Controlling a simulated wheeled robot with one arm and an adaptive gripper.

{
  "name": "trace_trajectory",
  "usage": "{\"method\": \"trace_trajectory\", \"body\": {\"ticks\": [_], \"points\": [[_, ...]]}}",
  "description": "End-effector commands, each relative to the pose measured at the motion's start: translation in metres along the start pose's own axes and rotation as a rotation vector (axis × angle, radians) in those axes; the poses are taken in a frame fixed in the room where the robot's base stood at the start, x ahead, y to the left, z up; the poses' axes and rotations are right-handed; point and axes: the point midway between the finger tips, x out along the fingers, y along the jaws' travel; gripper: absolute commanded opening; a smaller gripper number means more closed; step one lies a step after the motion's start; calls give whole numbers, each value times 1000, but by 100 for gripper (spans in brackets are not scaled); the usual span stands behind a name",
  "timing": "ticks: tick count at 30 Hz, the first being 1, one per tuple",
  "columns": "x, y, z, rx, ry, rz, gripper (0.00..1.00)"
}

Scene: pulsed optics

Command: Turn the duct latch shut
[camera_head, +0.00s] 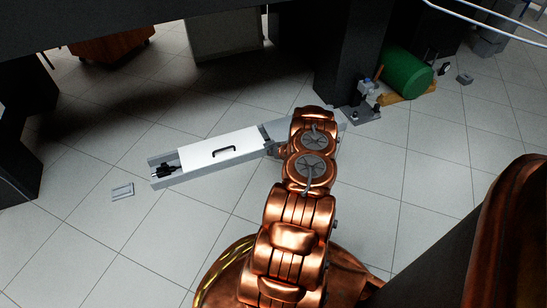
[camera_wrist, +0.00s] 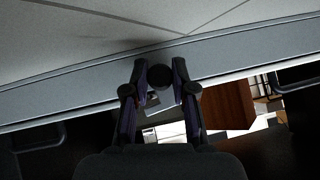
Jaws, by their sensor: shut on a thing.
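The duct is a long grey channel (camera_head: 205,172) on the tiled floor in the head view, with a white cover panel (camera_head: 205,152) that has a black handle. My copper arm reaches over its right part, and my gripper (camera_head: 273,150) is small and partly hidden there at the cover's right end. In the wrist view my gripper (camera_wrist: 160,70) has its two dark fingers on either side of a dark round knob (camera_wrist: 161,79), which appears to be the duct latch, at the grey duct wall (camera_wrist: 70,78). The gripper is shut on it. The latch's angle cannot be told.
A black fitting (camera_head: 164,171) sits in the channel's left end. A small grey plate (camera_head: 122,191) lies on the floor at left. A green cylinder (camera_head: 405,74) and a grey device (camera_head: 366,100) stand beyond at right. The floor in front of the duct is clear.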

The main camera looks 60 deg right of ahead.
Motion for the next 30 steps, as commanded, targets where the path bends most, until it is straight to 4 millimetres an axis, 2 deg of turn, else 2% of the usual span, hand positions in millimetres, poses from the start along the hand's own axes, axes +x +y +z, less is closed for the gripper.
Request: {"method": "trace_trajectory", "body": {"ticks": [12, 28, 29, 30], "points": [[1, 3, -1, 83, 4, -76, 0], [0, 2, -2, 94, 4, -87, 0], [0, 2, -2, 94, 4, -87, 28], [0, 2, -2, 93, 4, -87, 32]]}}
